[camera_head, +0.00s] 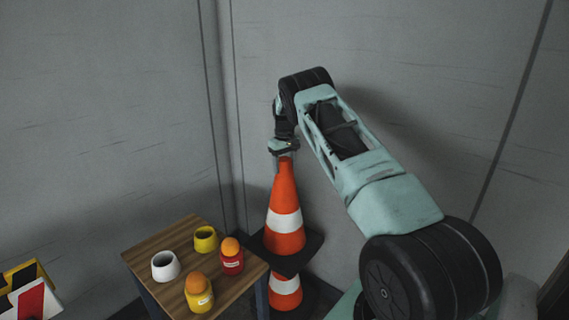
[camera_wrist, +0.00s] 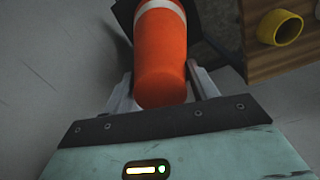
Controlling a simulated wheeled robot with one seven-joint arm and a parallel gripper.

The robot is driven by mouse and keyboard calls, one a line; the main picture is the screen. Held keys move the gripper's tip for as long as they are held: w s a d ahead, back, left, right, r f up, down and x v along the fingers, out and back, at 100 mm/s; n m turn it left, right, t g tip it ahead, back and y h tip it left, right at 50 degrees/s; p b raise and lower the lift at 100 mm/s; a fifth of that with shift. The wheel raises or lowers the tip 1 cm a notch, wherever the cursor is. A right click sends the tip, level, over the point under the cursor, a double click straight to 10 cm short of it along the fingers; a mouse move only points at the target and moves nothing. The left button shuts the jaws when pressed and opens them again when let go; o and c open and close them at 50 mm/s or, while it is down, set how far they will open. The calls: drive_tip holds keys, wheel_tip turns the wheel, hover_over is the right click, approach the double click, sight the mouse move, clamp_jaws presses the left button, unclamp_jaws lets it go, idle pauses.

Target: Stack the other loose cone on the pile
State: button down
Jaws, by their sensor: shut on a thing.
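An orange cone with a white band (camera_head: 285,190) hangs upright from my gripper (camera_head: 284,157), which is shut on its top. In the wrist view the held cone (camera_wrist: 160,60) sits between the two fingers of my gripper (camera_wrist: 162,88). Below it in the head view is another orange and white cone (camera_head: 285,292). The held cone's dark square base (camera_head: 311,246) is right above this lower cone and hides its top. I cannot tell whether the two cones touch, or how many cones are in the pile.
A wooden table (camera_head: 150,246) stands just left of the cones. It holds a white cup (camera_head: 165,266), a yellow cup (camera_head: 206,239), a red jar (camera_head: 231,260) and a yellow jar (camera_head: 199,298). Grey walls (camera_head: 400,70) meet in a corner close behind. Signs (camera_head: 32,298) show at the lower left.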

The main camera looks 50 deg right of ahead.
drive_tip(key=shift+w+f+b, duration=0.1)
drive_tip(key=shift+f+b, duration=10.4)
drive_tip(key=shift+f, duration=6.55)
drive_tip(key=shift+c, duration=1.9)
unclamp_jaws()
drive_tip(key=shift+f, duration=0.15)
wheel_tip(320, 180, up, 18)
drive_tip(key=shift+f+p, duration=0.2)
drive_tip(key=shift+p, duration=0.7)
drive_tip(key=shift+a, duration=0.1)
